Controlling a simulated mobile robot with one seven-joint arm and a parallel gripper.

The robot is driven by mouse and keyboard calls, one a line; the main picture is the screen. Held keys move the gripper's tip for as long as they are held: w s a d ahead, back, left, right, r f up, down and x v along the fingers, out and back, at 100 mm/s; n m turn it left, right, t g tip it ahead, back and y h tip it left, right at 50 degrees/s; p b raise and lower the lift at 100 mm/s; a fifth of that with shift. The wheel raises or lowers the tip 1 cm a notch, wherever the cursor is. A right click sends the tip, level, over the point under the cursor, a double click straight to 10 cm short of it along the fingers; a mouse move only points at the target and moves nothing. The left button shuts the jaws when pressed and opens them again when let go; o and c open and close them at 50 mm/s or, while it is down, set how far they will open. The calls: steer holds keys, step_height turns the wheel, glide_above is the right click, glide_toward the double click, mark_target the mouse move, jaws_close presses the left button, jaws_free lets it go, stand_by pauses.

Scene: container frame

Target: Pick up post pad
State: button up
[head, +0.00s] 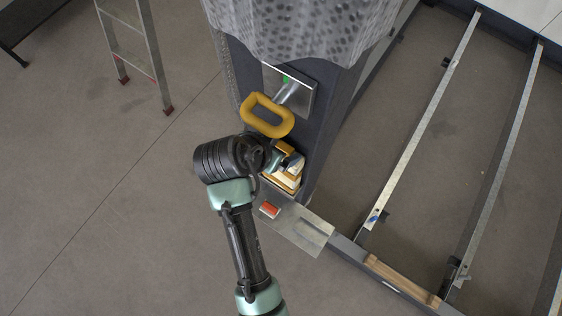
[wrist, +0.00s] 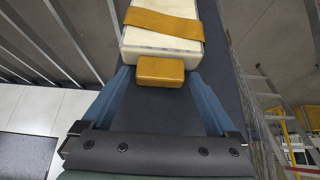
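The pad, which I take to be the post pad, is a cream block with an ochre band across it and a smaller ochre block at its near end (wrist: 160,32). In the head view the cream and ochre pad (head: 286,181) lies at the foot of the dark post, partly hidden by my wrist and gripper. My gripper (wrist: 160,78) is open, with its two blue fingers on either side of the small ochre block. Narrow gaps seem to show beside that block; contact is not clear. In the head view my gripper (head: 284,162) is at the pad.
A yellow loop handle (head: 267,115) with a metal plate is on the dark post (head: 324,130), above my wrist. A thin metal plate (head: 300,229) with a red block (head: 269,209) lies below the pad. A ladder (head: 137,45) stands upper left.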

jaws_close()
steer(key=shift+r, duration=0.2)
stand_by(0.3)
